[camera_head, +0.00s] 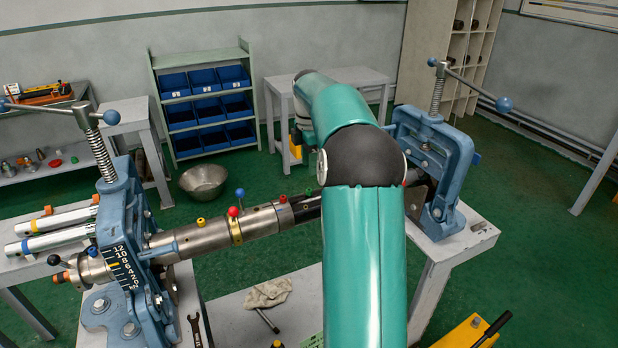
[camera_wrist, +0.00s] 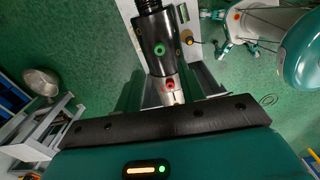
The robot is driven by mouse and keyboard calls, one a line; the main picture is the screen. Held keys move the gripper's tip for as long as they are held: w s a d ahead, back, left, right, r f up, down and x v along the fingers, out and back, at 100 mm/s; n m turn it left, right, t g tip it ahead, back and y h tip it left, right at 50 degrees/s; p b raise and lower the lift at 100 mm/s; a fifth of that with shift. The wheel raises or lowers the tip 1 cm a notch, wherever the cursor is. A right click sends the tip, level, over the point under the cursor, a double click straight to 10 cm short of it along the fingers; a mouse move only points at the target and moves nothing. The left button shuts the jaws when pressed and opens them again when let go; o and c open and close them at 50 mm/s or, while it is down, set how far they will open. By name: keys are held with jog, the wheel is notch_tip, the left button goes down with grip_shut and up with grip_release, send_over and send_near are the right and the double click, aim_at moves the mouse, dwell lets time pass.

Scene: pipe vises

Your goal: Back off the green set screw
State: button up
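The green set screw (camera_head: 308,191) stands on the dark section of a horizontal pipe (camera_head: 262,221) in the head view, close to my arm. In the wrist view the green set screw (camera_wrist: 160,49) shows as a green ring on the black sleeve. A red screw (camera_wrist: 169,85) sits on the bare metal nearer the camera. My gripper (camera_wrist: 162,70) appears open, with two dark fingers apart on either side of the pipe. It looks down on the sleeve, and nothing shows between the fingers except the pipe below. My arm hides the gripper in the head view.
Blue vises hold the pipe at left (camera_head: 125,245) and right (camera_head: 432,165). A yellow screw (camera_head: 201,222), a red knob (camera_head: 233,211) and a tall blue knob (camera_head: 240,193) stick up along it. A rag (camera_head: 268,292) and a wrench (camera_head: 195,330) lie below.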

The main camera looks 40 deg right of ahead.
notch_tip(320, 180, up, 5)
jog(key=shift+r, duration=0.1)
dwell(0.6)
jog(key=s+a+r+m+t, duration=0.1)
jog(key=s+a+r+m, duration=0.15)
jog(key=a, duration=0.55)
jog(key=s+a+r+m+t+h, duration=0.1)
jog(key=s+a+m, duration=0.15)
jog(key=a, duration=0.55)
jog(key=s+a+r+m, duration=0.2)
jog(key=s+a, duration=0.2)
jog(key=a, duration=0.4)
jog(key=s+a+f+m+t, duration=0.1)
jog(key=s+a+f+m, duration=0.2)
jog(key=s+a, duration=0.3)
jog(key=s+a+f+m+t+y, duration=0.1)
jog(key=s+a+f+m, duration=0.3)
jog(key=s, duration=0.6)
jog(key=shift+a+f+t, duration=0.65)
jog(key=shift+a+t, duration=0.15)
jog(key=shift+a, duration=0.4)
